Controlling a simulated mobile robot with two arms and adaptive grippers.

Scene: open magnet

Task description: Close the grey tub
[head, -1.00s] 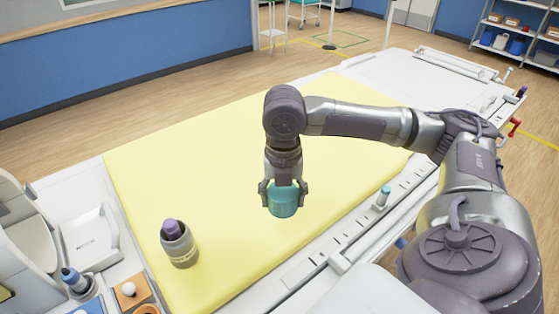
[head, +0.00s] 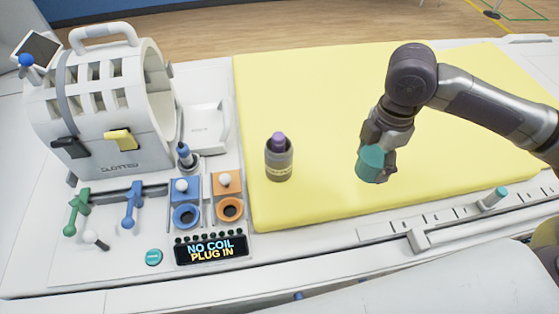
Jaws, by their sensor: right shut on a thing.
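The grey tub (head: 279,164) stands upright on the yellow mat, left of my right gripper. It has a pale label on its side, and a purple piece (head: 278,140) sticks up out of its top. My right gripper (head: 378,150) is shut on a teal round piece (head: 370,163), which looks like a cap. The teal piece is held to the right of the tub, apart from it, and appears above the mat. The fingers partly hide its upper part. My left gripper is not in view.
The yellow mat (head: 330,95) is clear between tub and gripper. On the left are a white slotted coil housing (head: 105,100), a panel with blue and orange sockets, levers and a lit display (head: 210,249). A teal-topped peg (head: 494,198) stands on the right rail.

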